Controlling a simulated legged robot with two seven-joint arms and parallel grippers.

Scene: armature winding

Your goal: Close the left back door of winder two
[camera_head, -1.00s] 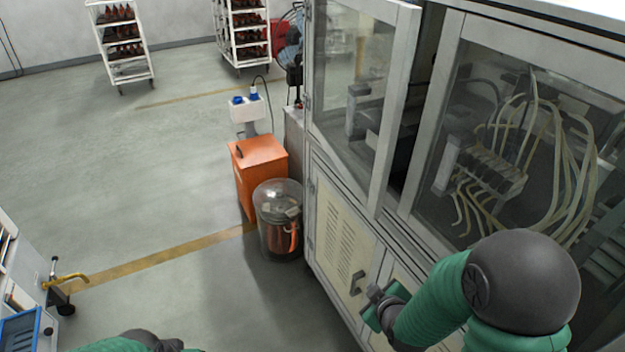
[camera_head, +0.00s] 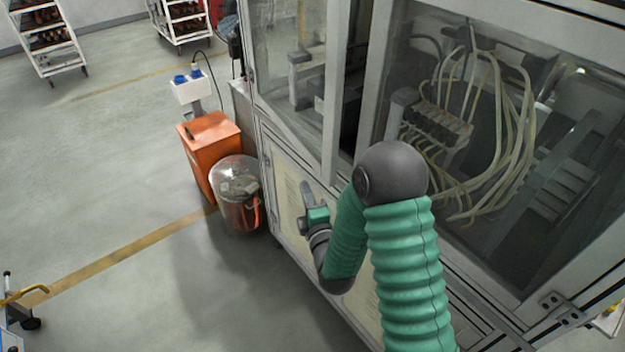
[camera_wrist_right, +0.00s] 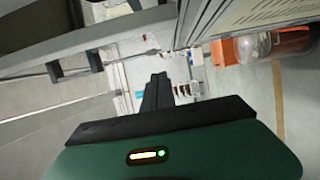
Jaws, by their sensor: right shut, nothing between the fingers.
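Winder two's glazed door (camera_head: 338,95) is in the upper middle of the head view, a grey frame with clear panes. It stands ajar: a dark gap shows between its right edge and the cabinet post, and its lower corner juts outward. My right gripper (camera_head: 306,192) is shut and empty, in front of the cream lower panel, below and left of the door's lower corner. Whether it touches anything cannot be told. In the right wrist view its dark fingers (camera_wrist_right: 157,90) are together, with a grey frame (camera_wrist_right: 80,48) passing at upper left. My left gripper is out of view.
An orange box (camera_head: 210,145) and a clear-lidded bin (camera_head: 238,190) stand by the cabinet's left side. Shelf trolleys (camera_head: 45,40) stand at the back. Hoses hang behind the right glass pane (camera_head: 470,120).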

